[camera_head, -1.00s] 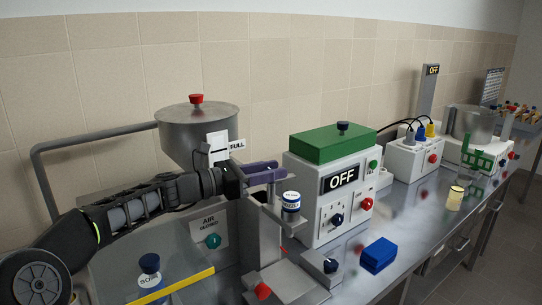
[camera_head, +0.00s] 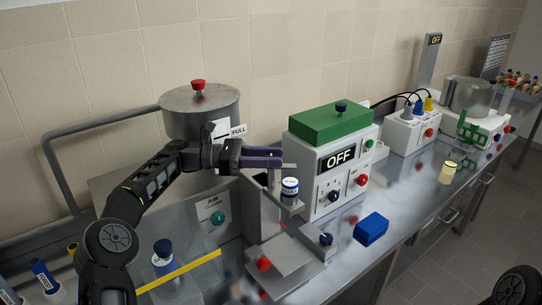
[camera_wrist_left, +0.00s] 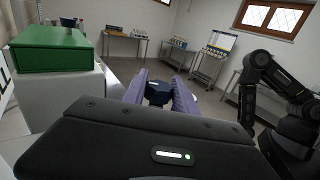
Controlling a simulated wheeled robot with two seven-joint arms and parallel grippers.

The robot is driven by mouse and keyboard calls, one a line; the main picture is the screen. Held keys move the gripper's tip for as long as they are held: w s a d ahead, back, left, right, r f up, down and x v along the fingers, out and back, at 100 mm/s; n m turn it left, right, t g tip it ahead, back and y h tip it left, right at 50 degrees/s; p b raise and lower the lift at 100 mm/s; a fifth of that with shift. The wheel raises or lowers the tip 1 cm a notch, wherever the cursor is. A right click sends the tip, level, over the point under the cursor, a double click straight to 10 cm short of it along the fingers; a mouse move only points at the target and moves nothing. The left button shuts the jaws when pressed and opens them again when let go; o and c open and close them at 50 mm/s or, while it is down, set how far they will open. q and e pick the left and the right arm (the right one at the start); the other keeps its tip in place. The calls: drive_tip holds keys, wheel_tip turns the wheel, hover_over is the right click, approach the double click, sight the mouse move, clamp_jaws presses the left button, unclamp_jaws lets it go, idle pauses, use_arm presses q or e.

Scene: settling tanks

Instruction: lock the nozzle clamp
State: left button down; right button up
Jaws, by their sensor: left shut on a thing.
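My left gripper (camera_head: 264,158), with purple fingers, reaches in from the left above the grey metal stand (camera_head: 262,212). It is shut at a thin grey bar (camera_head: 289,166) that sticks out at the fingertips and looks like the clamp's handle; the fingers hide most of it. A small white jar with a dark blue top (camera_head: 290,187) stands upright on the bracket just below and right of the fingertips. My right gripper cannot be made out.
A steel hopper (camera_head: 200,113) with a red knob stands behind my left forearm. A white box with a green top (camera_head: 329,122) and an OFF display is close right of the fingers.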

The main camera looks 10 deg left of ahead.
use_arm(q)
drive_tip(key=c, duration=1)
unclamp_jaws()
